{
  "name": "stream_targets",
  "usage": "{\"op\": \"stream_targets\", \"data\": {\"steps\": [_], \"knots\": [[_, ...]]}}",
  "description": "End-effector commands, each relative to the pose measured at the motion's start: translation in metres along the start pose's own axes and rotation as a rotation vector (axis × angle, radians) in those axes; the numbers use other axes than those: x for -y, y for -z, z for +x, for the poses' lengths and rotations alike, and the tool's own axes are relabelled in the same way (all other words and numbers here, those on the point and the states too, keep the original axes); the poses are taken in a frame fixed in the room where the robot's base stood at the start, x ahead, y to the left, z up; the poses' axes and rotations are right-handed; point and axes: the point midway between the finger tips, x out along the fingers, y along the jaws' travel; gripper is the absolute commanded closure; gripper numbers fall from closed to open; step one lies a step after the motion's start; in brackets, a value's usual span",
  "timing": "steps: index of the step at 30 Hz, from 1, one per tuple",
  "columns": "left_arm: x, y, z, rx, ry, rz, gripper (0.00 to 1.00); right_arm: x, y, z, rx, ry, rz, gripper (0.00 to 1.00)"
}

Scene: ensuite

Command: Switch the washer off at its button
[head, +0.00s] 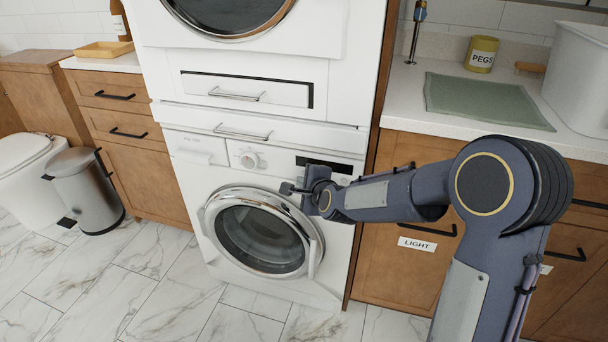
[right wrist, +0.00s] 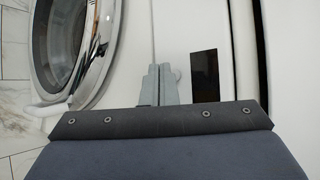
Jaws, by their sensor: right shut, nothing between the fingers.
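The white washer (head: 200,190) stands in the middle of the head view, its round glass door (head: 262,238) closed. Its upper panel has a dial (head: 249,160) and a dark display (head: 325,166). My right gripper (head: 286,188) is in front of the panel, just above the door's upper right rim. In the right wrist view its fingers (right wrist: 158,72) are together and empty, beside the display (right wrist: 204,75). A pale rounded part (right wrist: 177,74), possibly the button, shows partly behind the fingers. I cannot tell whether they touch it. My left gripper is out of view.
A second machine (head: 240,50) is stacked above the washer, with drawer handles between. A counter (head: 400,90) with a green mat (head: 485,101) and a PEGS tin (head: 481,54) is at right. A metal bin (head: 86,188) stands left. The marble floor in front is clear.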

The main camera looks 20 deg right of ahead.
Motion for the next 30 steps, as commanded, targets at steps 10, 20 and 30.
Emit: {"op": "stream_targets", "data": {"steps": [10, 20, 30], "knots": [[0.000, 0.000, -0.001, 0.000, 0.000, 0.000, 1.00, -0.001, -0.003, -0.003, 0.001, 0.002, 0.000, 1.00], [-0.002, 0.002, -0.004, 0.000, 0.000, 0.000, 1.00, -0.018, -0.020, -0.026, 0.002, 0.001, -0.001, 1.00], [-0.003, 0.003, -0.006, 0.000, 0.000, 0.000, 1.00, -0.030, -0.031, -0.043, 0.001, 0.001, 0.000, 1.00]]}}
